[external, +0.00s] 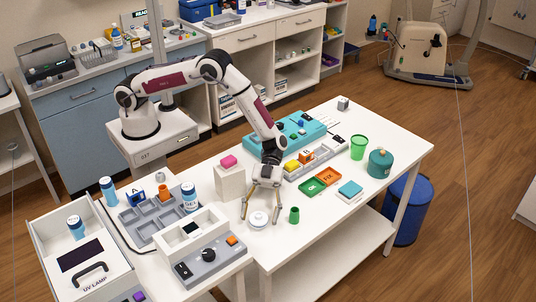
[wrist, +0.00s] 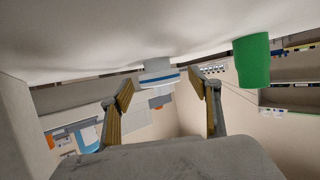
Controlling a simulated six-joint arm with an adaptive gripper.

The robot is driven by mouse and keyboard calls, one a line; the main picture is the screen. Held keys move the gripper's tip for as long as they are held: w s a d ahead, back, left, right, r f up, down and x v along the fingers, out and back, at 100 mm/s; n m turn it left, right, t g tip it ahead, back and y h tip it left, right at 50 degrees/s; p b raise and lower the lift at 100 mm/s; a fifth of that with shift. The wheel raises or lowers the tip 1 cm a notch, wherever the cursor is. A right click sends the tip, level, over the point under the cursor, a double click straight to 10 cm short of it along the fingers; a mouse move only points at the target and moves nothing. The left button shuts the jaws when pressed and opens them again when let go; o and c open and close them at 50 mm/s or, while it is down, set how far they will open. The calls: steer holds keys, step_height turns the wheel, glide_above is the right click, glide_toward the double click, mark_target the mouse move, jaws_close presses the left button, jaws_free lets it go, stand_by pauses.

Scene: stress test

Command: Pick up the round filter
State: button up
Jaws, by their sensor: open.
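The round filter (external: 259,220) is a small white disc-shaped piece with a raised top, on the white table. In the wrist view it shows as a white disc with a blue band (wrist: 158,74), under the table surface that fills the upper picture. My gripper (external: 259,214) is low over the table, its two tan fingers spread open with the filter between or just beyond them. In the wrist view the open fingers (wrist: 162,88) lie to either side of the filter, with no visible contact.
A green cup (external: 294,215) stands close to the right of the filter, also large in the wrist view (wrist: 252,62). A white block (external: 230,183) with a pink piece on top stands behind left. A grey control box (external: 210,262) is at front left. The table's front right is clear.

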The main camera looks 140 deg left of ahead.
steer(key=c, duration=1.1)
steer(key=shift+o, duration=0.2)
steer(key=shift+r, duration=0.1)
step_height(320, 180, up, 10)
stand_by(0.5)
